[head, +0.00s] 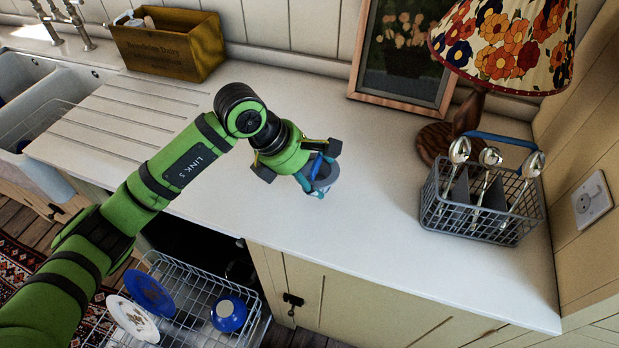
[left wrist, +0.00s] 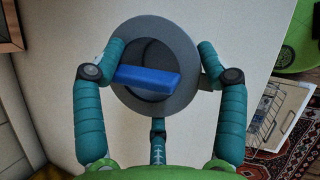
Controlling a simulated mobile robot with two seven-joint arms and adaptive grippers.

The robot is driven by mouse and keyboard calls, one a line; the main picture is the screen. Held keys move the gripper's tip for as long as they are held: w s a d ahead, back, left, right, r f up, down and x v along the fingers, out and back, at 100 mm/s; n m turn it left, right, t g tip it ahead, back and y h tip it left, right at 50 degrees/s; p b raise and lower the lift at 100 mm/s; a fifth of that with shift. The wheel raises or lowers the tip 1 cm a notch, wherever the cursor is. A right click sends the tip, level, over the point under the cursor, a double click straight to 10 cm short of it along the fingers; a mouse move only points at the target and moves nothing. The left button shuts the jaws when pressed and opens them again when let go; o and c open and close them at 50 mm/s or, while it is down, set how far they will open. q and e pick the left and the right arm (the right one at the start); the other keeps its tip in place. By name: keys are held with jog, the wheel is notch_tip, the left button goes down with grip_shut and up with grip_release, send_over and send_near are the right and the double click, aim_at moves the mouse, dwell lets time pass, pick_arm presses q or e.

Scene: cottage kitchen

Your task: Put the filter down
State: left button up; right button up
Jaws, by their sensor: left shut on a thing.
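The filter is a grey round piece with a blue bar across it. It shows in the left wrist view (left wrist: 180,75) between my teal fingers, and in the head view (head: 327,172) it is partly covered by them. My left gripper (head: 318,180) is shut on the filter over the white counter (head: 380,220), near its front edge. In the left wrist view the gripper's fingers (left wrist: 155,72) close on the filter from both sides. I cannot tell whether the filter touches the counter. My right gripper is in neither view.
A wire basket with several spoons (head: 480,205) stands at the right, by a flowered lamp (head: 505,45) and a framed picture (head: 355,90). A wooden crate (head: 165,45) stands at the back left. An open dishwasher rack (head: 185,300) is below. The counter around the filter is clear.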

pick_arm(q)
jog(key=shift+a+f, duration=0.2)
notch_tip(320, 180, down, 3)
jog(key=shift+f+p, duration=0.1)
jog(key=shift+p, duration=0.8)
jog(key=shift+f, duration=0.35)
jog(key=shift+f, duration=0.15)
jog(key=o, duration=1.6)
